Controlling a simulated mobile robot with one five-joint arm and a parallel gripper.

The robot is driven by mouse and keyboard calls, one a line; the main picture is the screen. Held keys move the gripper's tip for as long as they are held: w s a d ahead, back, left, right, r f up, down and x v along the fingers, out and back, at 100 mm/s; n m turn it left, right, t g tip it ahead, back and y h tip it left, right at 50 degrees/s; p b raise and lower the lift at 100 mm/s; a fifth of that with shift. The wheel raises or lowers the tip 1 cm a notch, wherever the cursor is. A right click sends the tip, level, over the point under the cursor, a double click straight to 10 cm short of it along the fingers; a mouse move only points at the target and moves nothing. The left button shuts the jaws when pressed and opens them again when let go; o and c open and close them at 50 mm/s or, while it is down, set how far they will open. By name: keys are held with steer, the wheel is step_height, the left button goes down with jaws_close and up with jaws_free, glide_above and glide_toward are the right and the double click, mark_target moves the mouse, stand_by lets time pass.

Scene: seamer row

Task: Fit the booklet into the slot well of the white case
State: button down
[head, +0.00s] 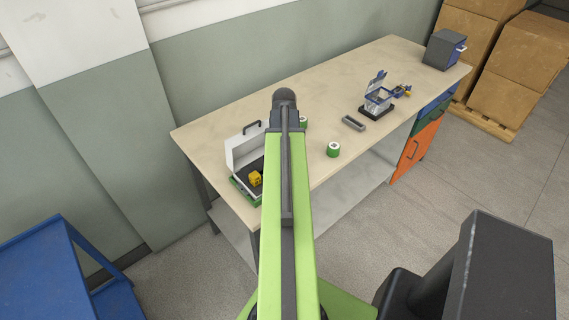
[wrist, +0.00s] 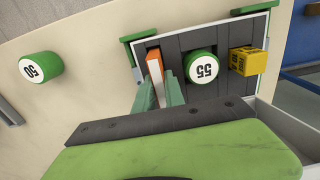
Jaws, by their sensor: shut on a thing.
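The white case (head: 243,146) lies open near the left end of the bench, lid raised, partly behind my arm. In the wrist view its dark insert (wrist: 220,38) holds a green cylinder marked 55 (wrist: 203,67) in the middle and a yellow block (wrist: 247,61) at the right, also visible in the head view (head: 256,178). My gripper (wrist: 160,90) is shut on the booklet (wrist: 155,64), orange with a white face, over the insert's left part. I cannot tell how deep the booklet sits in the slot well, whose opening is mostly hidden. The head view hides the booklet.
Green brackets (wrist: 133,24) stand at the case's corners. A green cylinder marked 50 (wrist: 41,68) stands apart on the bench (head: 215,128). A grey tray (head: 354,124), a clear blue-trimmed container (head: 378,98) and a grey box (head: 443,49) are farther right. Bare bench lies between them.

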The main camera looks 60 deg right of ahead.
steer(key=shift+f, duration=0.7)
steer(key=c, duration=1.4)
jaws_free()
steer(key=shift+r, duration=0.1)
steer(key=shift+r, duration=0.15)
step_height(320, 180, up, 12)
steer(key=p, duration=1.2)
